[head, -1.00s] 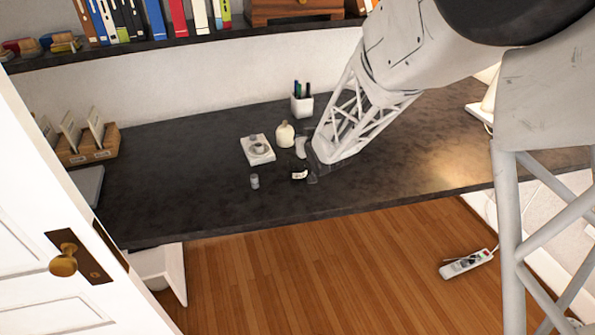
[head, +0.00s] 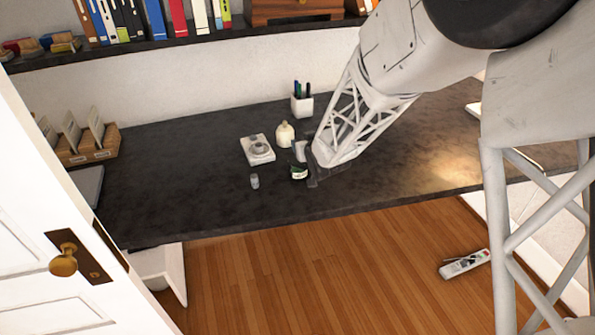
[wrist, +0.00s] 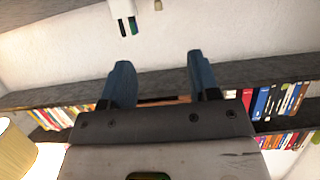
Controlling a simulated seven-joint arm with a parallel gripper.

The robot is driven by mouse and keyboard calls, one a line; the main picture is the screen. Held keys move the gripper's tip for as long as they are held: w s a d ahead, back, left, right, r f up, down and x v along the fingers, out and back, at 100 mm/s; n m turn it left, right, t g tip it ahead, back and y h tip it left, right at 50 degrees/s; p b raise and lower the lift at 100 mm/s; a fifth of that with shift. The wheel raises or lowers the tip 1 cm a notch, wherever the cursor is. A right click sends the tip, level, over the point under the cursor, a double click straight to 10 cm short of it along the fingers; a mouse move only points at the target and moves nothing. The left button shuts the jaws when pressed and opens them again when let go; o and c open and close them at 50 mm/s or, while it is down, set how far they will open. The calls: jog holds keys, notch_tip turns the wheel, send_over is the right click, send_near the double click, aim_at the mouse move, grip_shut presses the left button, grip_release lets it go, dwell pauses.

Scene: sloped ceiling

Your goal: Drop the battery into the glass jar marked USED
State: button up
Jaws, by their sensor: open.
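My gripper (wrist: 158,68) shows in the wrist view with its two blue fingers spread and nothing between them. It faces the back wall. In the head view, my wrist hangs over the desk's middle; its fingers are hard to make out there. A small grey, glassy cylinder (head: 255,181) stands on the desk left of my wrist. Behind it, a white square base (head: 265,158) carries a round grey item (head: 258,146). I cannot read any USED mark or tell which is the jar. I cannot make out the battery.
A cream bottle (head: 285,134) and a white pen cup (head: 302,104) stand behind, near the wall. A wooden card holder (head: 88,154) is at the desk's left end. A bookshelf (head: 150,42) runs above. The dark desk (head: 180,190) is clear at front left.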

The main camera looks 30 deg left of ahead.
jog(key=shift+s+d, duration=0.1)
jog(key=shift+d, duration=0.05)
jog(key=v, duration=0.7)
jog(key=shift+s+r, duration=0.15)
jog(key=shift+r, duration=0.05)
dwell(0.4)
jog(key=shift+d, duration=0.15)
dwell(0.6)
jog(key=s+d+r+m+h, duration=0.2)
jog(key=d+r, duration=0.2)
jog(key=d, duration=0.5)
jog(key=s+d+r+m+g+h, duration=0.1)
jog(key=s+d+r+h, duration=0.15)
jog(key=d, duration=0.75)
jog(key=s+d+r+m+h, duration=0.2)
jog(key=d+r+h, duration=0.15)
jog(key=d, duration=0.55)
jog(key=s+d+r+m+g+h, duration=0.1)
jog(key=s+d+r+m+g, duration=0.1)
jog(key=s+d, duration=0.7)
jog(key=s+d+r+m+g, duration=0.2)
jog(key=s+d+g, duration=0.2)
jog(key=s+d, duration=0.5)
jog(key=s, duration=0.7)
jog(key=shift+s+d+r+h, duration=0.35)
jog(key=shift+d+r+h, duration=0.05)
